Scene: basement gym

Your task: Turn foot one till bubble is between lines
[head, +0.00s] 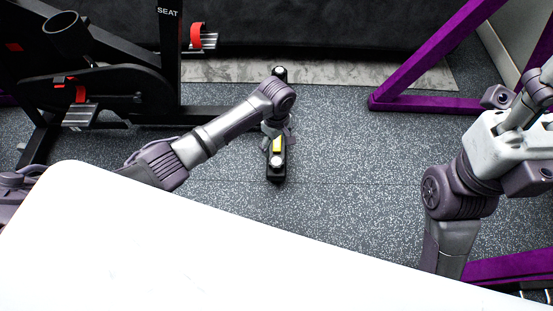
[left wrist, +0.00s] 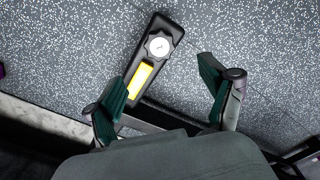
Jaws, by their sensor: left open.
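A short black stabilizer bar (head: 276,176) lies on the floor in the middle of the head view. It carries a yellow bubble level (left wrist: 140,81) and a round dark knob with a white top (left wrist: 159,44), which is the near foot. A second knob (head: 279,72) is at its far end. My left gripper (head: 277,132) is above the bar near the level. In the left wrist view its open fingers (left wrist: 164,78) straddle the bar's line, with nothing between the pads. The knob lies ahead of the fingertips. The bubble is too small to make out. My right gripper's fingertips are not clear.
A white tabletop (head: 150,240) fills the near left. A black exercise bike (head: 150,65) stands at the left, with its frame close to my left arm. A purple frame (head: 425,104) is at the right. Speckled floor (head: 340,170) is clear right of the bar.

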